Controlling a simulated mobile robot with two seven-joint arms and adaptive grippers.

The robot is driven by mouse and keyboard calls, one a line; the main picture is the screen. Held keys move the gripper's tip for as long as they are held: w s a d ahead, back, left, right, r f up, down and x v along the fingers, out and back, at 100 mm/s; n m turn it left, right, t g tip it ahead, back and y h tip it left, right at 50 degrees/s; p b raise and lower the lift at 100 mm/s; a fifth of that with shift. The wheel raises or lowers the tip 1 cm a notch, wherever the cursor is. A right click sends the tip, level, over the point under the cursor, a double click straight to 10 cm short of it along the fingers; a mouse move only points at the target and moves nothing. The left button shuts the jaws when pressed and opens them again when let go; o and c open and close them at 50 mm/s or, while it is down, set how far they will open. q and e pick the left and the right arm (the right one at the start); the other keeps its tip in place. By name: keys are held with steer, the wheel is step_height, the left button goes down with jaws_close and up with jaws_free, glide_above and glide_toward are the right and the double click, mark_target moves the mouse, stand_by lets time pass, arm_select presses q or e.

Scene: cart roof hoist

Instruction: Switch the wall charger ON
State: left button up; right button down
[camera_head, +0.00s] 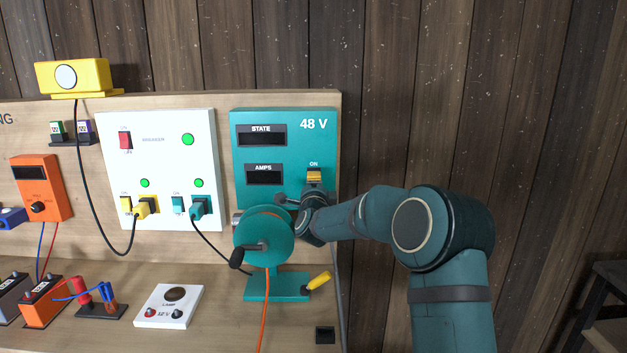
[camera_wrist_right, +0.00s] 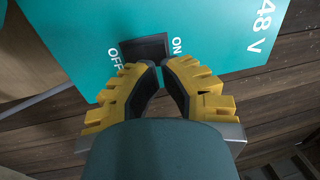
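The wall charger (camera_head: 292,126) is a teal panel marked 48 V, with dark STATE and AMPS displays. Its black rocker switch (camera_wrist_right: 145,47) shows in the right wrist view between the words ON and OFF. Which side is pressed in, I cannot tell. My right gripper (camera_wrist_right: 160,66) has yellow-backed fingers with their tips drawn together, only a sliver apart, with nothing held. The tips are at the switch's near edge; contact is unclear. In the head view the right gripper (camera_head: 314,177) is just below the ON label and hides the switch. My left gripper is not in view.
A teal reel (camera_head: 264,238) with a crank stands just below left of my right gripper. A white breaker panel (camera_head: 160,165) with plugged cables is to the left. A lamp box (camera_head: 168,306) sits on the bench. Free room lies right of the charger.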

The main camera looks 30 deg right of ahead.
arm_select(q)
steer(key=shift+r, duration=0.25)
arm_select(e)
steer(key=shift+x, duration=1.75)
stand_by(1.0)
arm_select(q)
steer(key=shift+p, duration=0.3)
arm_select(e)
steer(key=shift+r, duration=0.1)
arm_select(q)
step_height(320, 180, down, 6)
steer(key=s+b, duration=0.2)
steer(key=b, duration=0.4)
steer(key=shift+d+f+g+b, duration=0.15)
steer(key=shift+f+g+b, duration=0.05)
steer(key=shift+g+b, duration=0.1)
arm_select(e)
steer(key=v, duration=0.7)
